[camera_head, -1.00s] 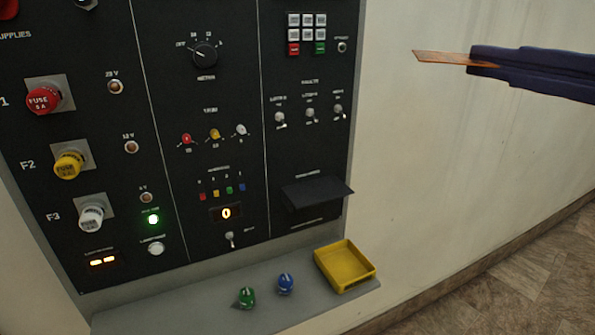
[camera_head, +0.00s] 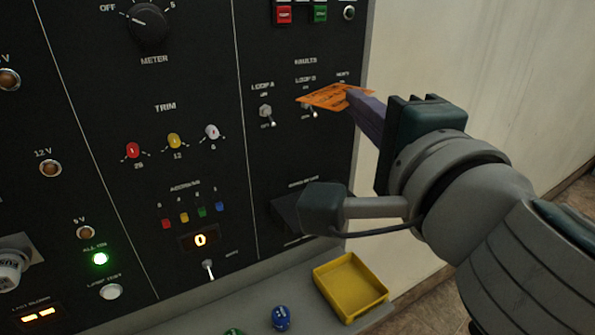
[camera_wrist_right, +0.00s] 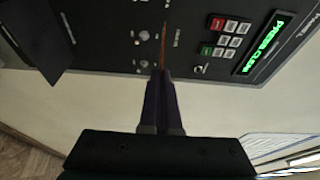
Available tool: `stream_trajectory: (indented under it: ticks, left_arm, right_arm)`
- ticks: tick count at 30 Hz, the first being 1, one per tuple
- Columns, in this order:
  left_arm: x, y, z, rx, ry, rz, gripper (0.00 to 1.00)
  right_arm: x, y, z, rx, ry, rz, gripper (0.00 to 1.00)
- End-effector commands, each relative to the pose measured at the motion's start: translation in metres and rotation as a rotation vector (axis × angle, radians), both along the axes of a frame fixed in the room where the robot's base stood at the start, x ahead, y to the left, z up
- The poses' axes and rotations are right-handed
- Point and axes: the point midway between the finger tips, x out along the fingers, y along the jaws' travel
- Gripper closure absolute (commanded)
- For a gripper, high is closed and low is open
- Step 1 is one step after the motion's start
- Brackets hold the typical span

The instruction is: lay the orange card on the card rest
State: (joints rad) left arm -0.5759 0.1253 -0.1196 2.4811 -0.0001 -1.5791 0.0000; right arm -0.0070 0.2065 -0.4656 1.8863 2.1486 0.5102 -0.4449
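The orange card (camera_head: 322,97) is held out flat in front of the panel, over the fault switches. My right gripper (camera_head: 352,98) is shut on the card's right end. In the right wrist view the card (camera_wrist_right: 163,42) shows nearly edge-on beyond the closed fingers (camera_wrist_right: 161,76). The black ledge low on the panel, which I take for the card rest (camera_head: 285,212), is below the card. A grey block on my right wrist hides its right part. My left gripper is not in view.
Several toggle switches, including one at Loop A (camera_head: 265,114), stand out from the panel near the card. A yellow tray (camera_head: 350,287) and a blue knob (camera_head: 281,318) sit on the grey shelf (camera_head: 225,310) below. A pale wall is on the right.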

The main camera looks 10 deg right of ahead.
Motion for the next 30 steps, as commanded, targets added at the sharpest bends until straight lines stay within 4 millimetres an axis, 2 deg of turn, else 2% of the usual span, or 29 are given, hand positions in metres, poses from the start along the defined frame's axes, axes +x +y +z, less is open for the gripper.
stream_trajectory:
  ticks: [1, 6, 9, 13, 20, 26, 30]
  left_arm:
    - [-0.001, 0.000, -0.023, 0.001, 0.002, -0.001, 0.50]
    - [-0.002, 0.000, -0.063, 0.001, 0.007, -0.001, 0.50]
    - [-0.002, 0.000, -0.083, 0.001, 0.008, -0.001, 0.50]
    - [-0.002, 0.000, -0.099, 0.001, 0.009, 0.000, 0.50]
    - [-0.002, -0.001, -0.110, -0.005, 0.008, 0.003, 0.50]
    - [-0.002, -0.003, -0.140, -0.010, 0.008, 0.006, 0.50]
    - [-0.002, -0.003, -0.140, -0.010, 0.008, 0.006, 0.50]
  right_arm:
    - [0.000, 0.000, -0.029, 0.004, 0.005, -0.001, 1.00]
    - [0.000, 0.000, -0.081, 0.004, 0.004, 0.000, 1.00]
    - [0.000, 0.000, -0.107, 0.003, 0.002, -0.001, 1.00]
    - [0.000, 0.000, -0.126, 0.004, 0.002, 0.000, 1.00]
    - [0.000, 0.000, -0.139, 0.002, 0.001, 0.000, 1.00]
    - [0.000, 0.000, -0.171, 0.003, 0.000, 0.000, 1.00]
    - [0.000, 0.000, -0.171, 0.002, -0.001, 0.001, 1.00]
